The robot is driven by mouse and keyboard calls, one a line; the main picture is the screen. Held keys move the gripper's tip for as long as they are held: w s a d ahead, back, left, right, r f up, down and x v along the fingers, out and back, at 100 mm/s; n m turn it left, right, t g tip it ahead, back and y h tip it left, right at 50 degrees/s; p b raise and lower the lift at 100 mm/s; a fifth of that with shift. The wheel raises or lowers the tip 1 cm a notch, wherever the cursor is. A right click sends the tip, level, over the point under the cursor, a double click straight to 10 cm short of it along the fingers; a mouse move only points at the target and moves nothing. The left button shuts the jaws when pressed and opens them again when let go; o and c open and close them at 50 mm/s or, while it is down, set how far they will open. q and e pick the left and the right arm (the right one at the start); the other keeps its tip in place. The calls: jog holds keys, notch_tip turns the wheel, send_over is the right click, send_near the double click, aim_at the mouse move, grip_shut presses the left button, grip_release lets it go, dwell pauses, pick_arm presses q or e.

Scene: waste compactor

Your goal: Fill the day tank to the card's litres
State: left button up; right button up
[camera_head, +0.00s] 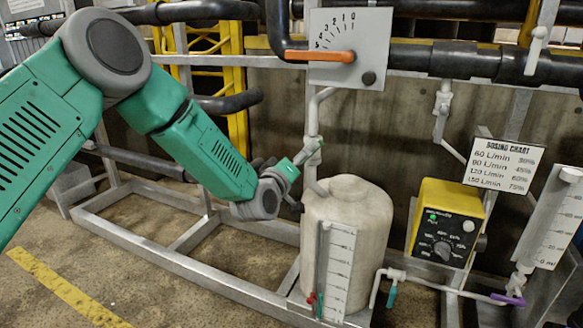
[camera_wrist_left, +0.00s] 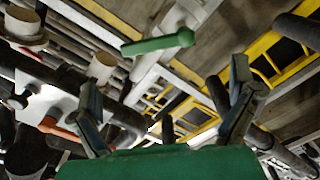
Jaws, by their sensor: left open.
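The white day tank (camera_head: 370,225) stands on the metal frame, with a scaled sight gauge (camera_head: 337,265) on its front. A white valve (camera_head: 312,152) sits on the pipe above the tank. Its green lever (camera_wrist_left: 158,43) shows in the left wrist view, beyond and between my finger tips. My left gripper (camera_head: 283,184) is open and empty beside this valve, up and left of the tank; it also shows in the wrist view (camera_wrist_left: 168,85). Contact with the lever cannot be told. The level in the gauge is too small to read. My right gripper is out of view.
A gauge panel (camera_head: 372,25) has an orange lever (camera_head: 320,56). A dosing chart (camera_head: 503,165) hangs above a yellow control box (camera_head: 458,200). A teal-handled valve (camera_head: 391,296) and purple-handled valve (camera_head: 508,300) sit low right. Dark pipes (camera_head: 440,58) cross above. The left floor is clear.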

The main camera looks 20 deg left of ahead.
pick_arm(q)
jog(key=s, duration=0.4)
jog(key=shift+s+a, duration=0.2)
jog(key=shift+f, duration=0.1)
